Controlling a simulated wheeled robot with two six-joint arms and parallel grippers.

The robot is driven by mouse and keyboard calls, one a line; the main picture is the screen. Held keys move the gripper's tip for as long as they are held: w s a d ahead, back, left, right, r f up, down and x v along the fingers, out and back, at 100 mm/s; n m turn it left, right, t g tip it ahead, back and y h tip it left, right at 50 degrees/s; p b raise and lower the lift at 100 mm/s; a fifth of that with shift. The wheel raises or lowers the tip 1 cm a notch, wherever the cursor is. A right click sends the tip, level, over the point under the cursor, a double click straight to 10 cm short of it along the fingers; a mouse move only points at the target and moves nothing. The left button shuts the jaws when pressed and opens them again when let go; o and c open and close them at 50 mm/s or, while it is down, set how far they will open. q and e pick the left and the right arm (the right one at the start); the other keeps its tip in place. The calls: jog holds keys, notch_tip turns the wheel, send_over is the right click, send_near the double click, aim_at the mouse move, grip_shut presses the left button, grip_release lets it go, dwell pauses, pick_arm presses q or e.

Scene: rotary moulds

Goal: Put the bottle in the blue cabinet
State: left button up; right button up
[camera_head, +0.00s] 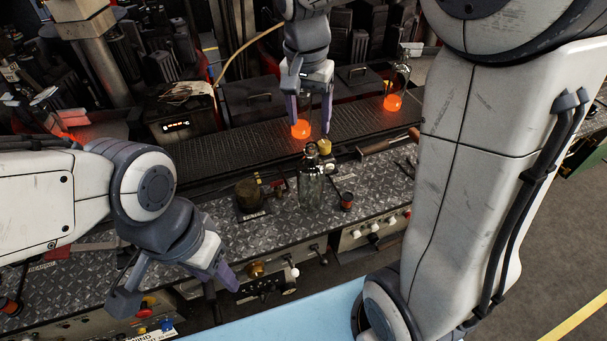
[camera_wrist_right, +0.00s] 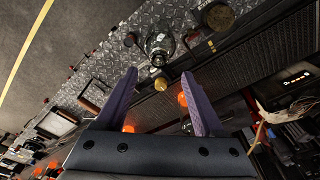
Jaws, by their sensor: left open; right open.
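A clear glass bottle (camera_head: 311,187) stands upright on the diamond-plate ledge in the middle of the head view; the right wrist view shows it (camera_wrist_right: 160,44) from above, beyond the fingertips. My right gripper (camera_head: 308,122) is open and empty, behind the bottle and above the dark conveyor; its two purple fingers (camera_wrist_right: 162,88) spread apart in the wrist view. My left gripper (camera_head: 178,295) is open and empty at the lower left, over the ledge's front edge. A light blue flat surface (camera_head: 285,325) shows at the bottom; I cannot tell whether it is the blue cabinet.
Two glowing orange-bottomed glass pieces, one near my right fingers (camera_head: 301,130) and one farther right (camera_head: 393,102), stand on the conveyor (camera_head: 240,139). A dark round pot (camera_head: 249,196), a small dark-and-red item (camera_head: 346,200) and a yellow knob (camera_head: 325,145) are close to the bottle.

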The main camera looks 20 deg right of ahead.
aim_at(311, 146)
jog(key=f, duration=0.3)
jog(key=d+f, duration=0.1)
jog(key=shift+w+f+p, duration=0.2)
jog(key=shift+w+p, duration=0.1)
jog(key=f, duration=0.1)
jog(key=f+p, duration=0.1)
jog(key=f, duration=0.2)
jog(key=shift+w+d+f+p, duration=0.1)
jog(key=shift+w+f+p, duration=0.15)
jog(key=shift+f+p, duration=0.15)
jog(key=shift+f, duration=0.4)
jog(key=shift+c, duration=0.3)
jog(key=c, duration=1)
grip_shut()
jog(key=shift+w+r, duration=0.1)
